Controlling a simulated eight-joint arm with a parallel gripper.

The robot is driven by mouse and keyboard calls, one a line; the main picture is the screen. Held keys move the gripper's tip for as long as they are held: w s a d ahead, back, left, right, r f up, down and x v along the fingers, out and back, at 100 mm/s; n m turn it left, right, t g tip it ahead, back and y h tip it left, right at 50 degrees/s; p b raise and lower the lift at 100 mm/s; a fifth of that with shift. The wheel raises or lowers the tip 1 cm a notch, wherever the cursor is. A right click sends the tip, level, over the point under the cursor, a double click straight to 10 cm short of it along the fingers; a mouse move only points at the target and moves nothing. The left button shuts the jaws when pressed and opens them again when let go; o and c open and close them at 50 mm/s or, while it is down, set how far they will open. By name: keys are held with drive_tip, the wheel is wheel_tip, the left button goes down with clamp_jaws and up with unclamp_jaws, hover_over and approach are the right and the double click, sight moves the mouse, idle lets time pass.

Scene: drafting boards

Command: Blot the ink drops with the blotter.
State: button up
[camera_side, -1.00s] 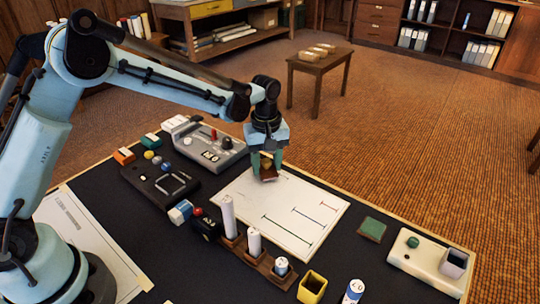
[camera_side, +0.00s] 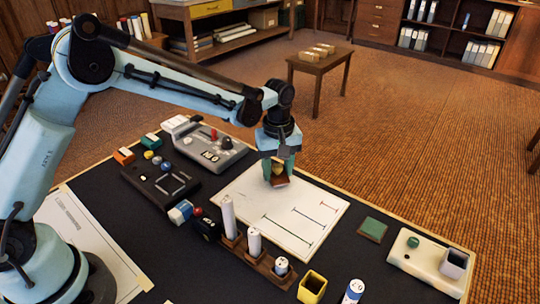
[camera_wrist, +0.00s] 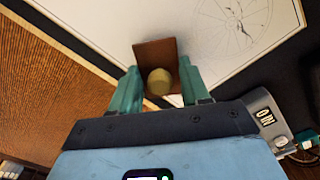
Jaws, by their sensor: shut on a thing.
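My gripper (camera_side: 279,171) is shut on the blotter (camera_side: 279,182), a brown block with a rounded yellowish knob. The blotter also shows in the wrist view (camera_wrist: 153,52), with its knob between my green fingers (camera_wrist: 158,80). It is over the far part of the white drawing sheet (camera_side: 252,205); I cannot tell whether it touches the paper.
A grey device with a red knob (camera_side: 210,145) and a black tray (camera_side: 160,178) lie left of the sheet. A wooden stand with white cylinders (camera_side: 257,262) is along the near edge. A yellow cup (camera_side: 312,287), green pad (camera_side: 372,229) and cream box (camera_side: 430,262) are rightward.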

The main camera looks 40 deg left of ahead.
sight(258, 170)
drive_tip(key=shift+a, duration=0.1)
idle(0.3)
drive_tip(key=shift+a+f, duration=0.1)
drive_tip(key=shift+a, duration=2.9)
drive_tip(key=shift+d, duration=0.15)
drive_tip(key=shift+d, duration=2.95)
drive_tip(key=shift+a, duration=0.15)
drive_tip(key=shift+a, duration=2.95)
drive_tip(key=shift+d, duration=3.1)
